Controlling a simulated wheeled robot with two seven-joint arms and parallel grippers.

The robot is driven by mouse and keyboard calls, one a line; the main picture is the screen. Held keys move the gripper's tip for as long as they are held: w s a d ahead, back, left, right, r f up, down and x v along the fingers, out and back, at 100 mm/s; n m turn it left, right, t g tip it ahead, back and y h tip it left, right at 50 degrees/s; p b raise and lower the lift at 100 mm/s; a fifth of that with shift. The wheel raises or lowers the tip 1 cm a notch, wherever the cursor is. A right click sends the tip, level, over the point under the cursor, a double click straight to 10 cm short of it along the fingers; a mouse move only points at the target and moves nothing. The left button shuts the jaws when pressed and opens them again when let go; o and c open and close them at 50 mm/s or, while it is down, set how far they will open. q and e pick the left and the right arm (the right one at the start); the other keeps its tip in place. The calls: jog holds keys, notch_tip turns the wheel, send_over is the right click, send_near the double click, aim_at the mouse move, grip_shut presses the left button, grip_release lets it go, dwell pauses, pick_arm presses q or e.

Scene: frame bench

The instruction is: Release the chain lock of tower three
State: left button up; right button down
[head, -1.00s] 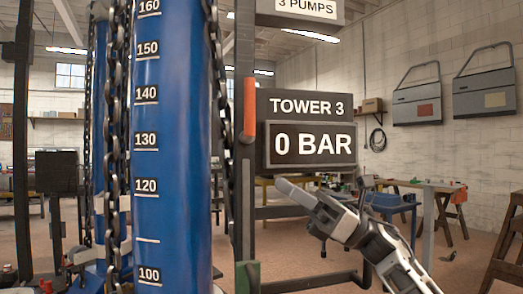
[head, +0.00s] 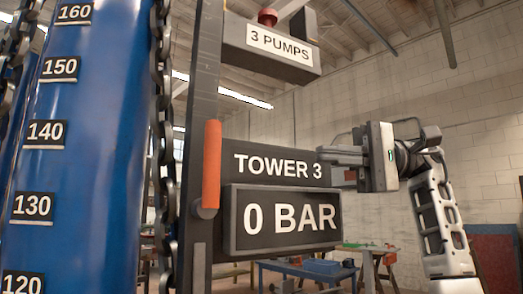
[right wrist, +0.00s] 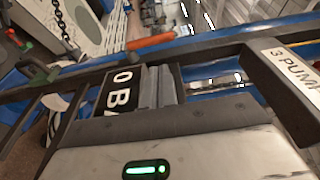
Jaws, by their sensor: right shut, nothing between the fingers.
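Tower three's dark post (head: 198,90) carries an upright orange handle (head: 211,165); I cannot tell whether it is the chain lock. The handle also shows in the right wrist view (right wrist: 150,42). A dark chain (head: 163,150) hangs between the post and the blue cylinder (head: 85,150). The TOWER 3 sign (head: 280,168) sits above a display (head: 288,218) reading 0 BAR. My right gripper (head: 328,156) is shut and empty, at the sign's right end, apart from the handle. Its fingers show in the right wrist view (right wrist: 158,88). My left gripper is out of view.
A bracket labelled 3 PUMPS (head: 280,45) with a red knob (head: 267,17) juts out above the sign. A blue-topped bench (head: 310,268) stands behind.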

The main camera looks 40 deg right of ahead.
send_near(207, 167)
jog(key=w+a+r, duration=0.2)
jog(key=a+r, duration=0.1)
jog(key=a, duration=0.1)
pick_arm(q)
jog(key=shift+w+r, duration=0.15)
pick_arm(e)
jog(key=shift+w+a, duration=0.2)
jog(key=shift+a, duration=0.1)
pick_arm(q)
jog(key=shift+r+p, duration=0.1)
jog(key=shift+p, duration=0.25)
pick_arm(e)
jog(key=shift+a, duration=0.1)
